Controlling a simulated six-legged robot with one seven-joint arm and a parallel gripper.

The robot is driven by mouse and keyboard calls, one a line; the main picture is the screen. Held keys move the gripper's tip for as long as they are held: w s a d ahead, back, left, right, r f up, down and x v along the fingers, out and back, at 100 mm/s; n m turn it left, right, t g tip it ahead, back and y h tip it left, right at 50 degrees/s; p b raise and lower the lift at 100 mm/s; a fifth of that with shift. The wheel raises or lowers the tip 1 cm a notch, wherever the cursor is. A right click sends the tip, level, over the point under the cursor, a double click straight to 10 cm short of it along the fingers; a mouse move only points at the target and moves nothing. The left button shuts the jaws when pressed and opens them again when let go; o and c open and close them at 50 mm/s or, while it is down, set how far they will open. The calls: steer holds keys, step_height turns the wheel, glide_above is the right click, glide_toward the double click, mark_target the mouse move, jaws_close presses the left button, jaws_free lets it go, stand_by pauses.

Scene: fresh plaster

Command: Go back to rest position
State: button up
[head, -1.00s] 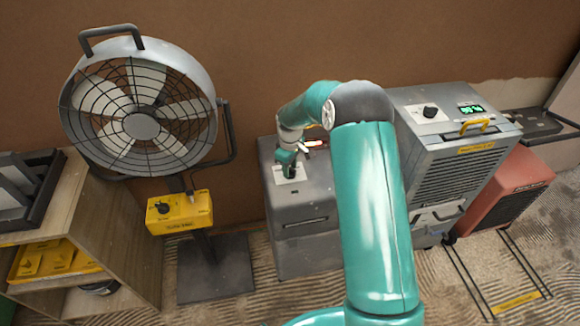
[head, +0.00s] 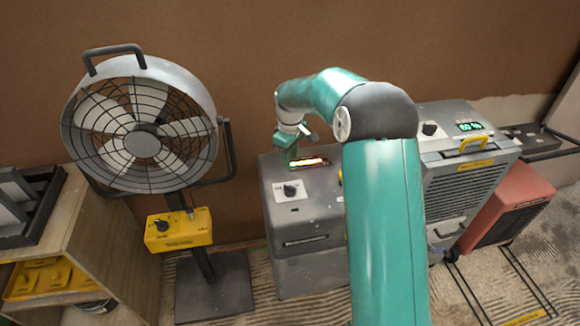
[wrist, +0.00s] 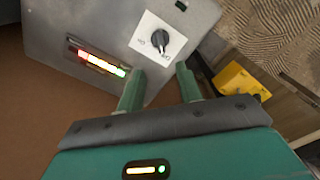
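My gripper (head: 287,152) is raised above the left back part of a grey box-shaped machine (head: 315,218). In the wrist view my gripper (wrist: 158,84) shows two green fingers apart with nothing between them. The machine's black knob (head: 290,189) on a white plate is clear of the fingers; it also shows in the wrist view as a black knob (wrist: 161,40). A lit bar display (head: 307,162) glows red to green behind the knob. My upper arm hides the machine's right side.
A large fan (head: 140,125) with a yellow control box (head: 178,229) stands at left, beside a wooden shelf (head: 105,235). A grey dehumidifier (head: 470,160) and a red heater (head: 508,205) stand at right. A brown wall is close behind.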

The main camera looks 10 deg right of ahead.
steer(key=shift+r, duration=0.3)
steer(key=s+r+m+t, duration=0.2)
steer(key=s+r+m, duration=0.2)
steer(key=s+r, duration=1.2)
steer(key=s+r+m+t, duration=0.2)
steer(key=s+m, duration=0.3)
steer(key=s, duration=1.5)
steer(key=shift+s+r+t, duration=0.15)
steer(key=shift+r+t, duration=0.1)
steer(key=shift+t, duration=0.55)
